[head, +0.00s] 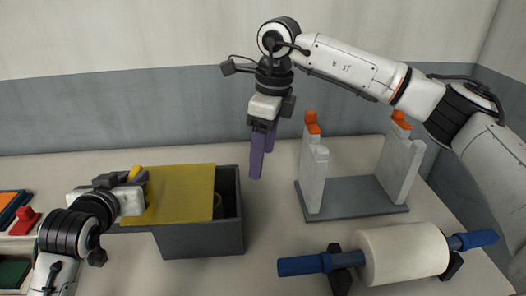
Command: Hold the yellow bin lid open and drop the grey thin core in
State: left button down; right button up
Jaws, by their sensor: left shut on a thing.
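The dark grey bin (200,241) stands on the table left of centre. Its flat yellow lid (185,190) overhangs the bin's left side and leaves a gap open at the right. My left gripper (138,178) is shut on the lid's yellow handle at its left edge. My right gripper (264,152), with purple fingers, hangs pointing down above and right of the bin's opening. Its fingers look apart, with nothing visible between them. I cannot make out the grey thin core. A small yellowish curved edge shows inside the bin, partly hidden by the lid.
A grey stand (350,197) with two uprights and orange tops stands at right. In front lies a large cream roll (403,253) on a blue-ended bar. A red piece (25,221) and coloured trays are at far left.

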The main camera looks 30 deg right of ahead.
aim_at(159, 191)
pick_arm(q)
jog(key=shift+s+d+f, duration=0.1)
jog(key=shift+s+d, duration=0.25)
jog(key=shift+d, duration=0.4)
jog(key=shift+s+d+f, duration=0.1)
jog(key=shift+s+d, duration=0.2)
jog(key=shift+d, duration=0.5)
jog(key=shift+s+d, duration=0.35)
jog(key=shift+d, duration=0.4)
jog(key=c, duration=1.5)
grip_release()
jog(key=shift+r, duration=0.1)
jog(key=shift+s+a+r, duration=0.1)
jog(key=v, duration=1)
